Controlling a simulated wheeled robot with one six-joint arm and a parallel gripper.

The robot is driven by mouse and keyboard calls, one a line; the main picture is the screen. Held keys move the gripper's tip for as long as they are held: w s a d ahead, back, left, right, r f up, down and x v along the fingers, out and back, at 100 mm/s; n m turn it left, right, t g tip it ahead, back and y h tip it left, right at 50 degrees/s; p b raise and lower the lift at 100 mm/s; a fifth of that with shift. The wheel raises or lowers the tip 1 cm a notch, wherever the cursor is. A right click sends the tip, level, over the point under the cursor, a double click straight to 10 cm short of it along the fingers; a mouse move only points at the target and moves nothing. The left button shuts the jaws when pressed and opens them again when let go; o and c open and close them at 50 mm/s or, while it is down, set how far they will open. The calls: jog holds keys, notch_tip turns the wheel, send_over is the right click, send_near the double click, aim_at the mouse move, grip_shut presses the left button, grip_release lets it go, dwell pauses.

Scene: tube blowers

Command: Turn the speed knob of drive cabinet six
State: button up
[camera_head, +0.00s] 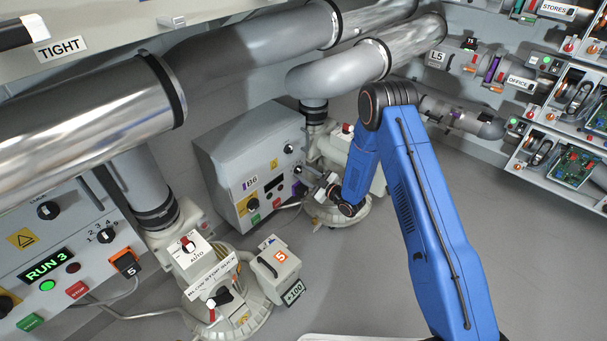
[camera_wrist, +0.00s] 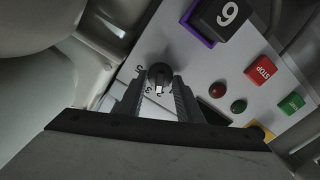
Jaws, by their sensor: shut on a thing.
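Drive cabinet six is the grey box marked B6 (camera_head: 222,160) in the middle of the head view. Its speed knob (camera_wrist: 159,72) is round and black with a white mark, and shows in the wrist view beside printed numbers. The white mark points towards the bottom of that picture; the exact number is hard to tell. My gripper (camera_wrist: 157,88) has one dark finger on each side of the knob and is shut on it. In the head view my gripper (camera_head: 322,188) is at the cabinet's right side, where the knob is hidden.
In the wrist view, a purple-edged block marked 6 (camera_wrist: 224,18), a red STOP button (camera_wrist: 263,69) and a green button (camera_wrist: 291,103) lie right of the knob. Large pipes (camera_head: 250,45) run overhead.

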jog(key=n, duration=0.4)
jog(key=shift+s+n, duration=0.1)
jog(key=shift+n, duration=0.2)
jog(key=shift+f+n, duration=0.15)
jog(key=shift+n, duration=1.75)
jog(key=shift+s, duration=0.1)
jog(key=o, duration=1)
jog(key=v, duration=1.7)
jog(key=shift+s+d, duration=0.1)
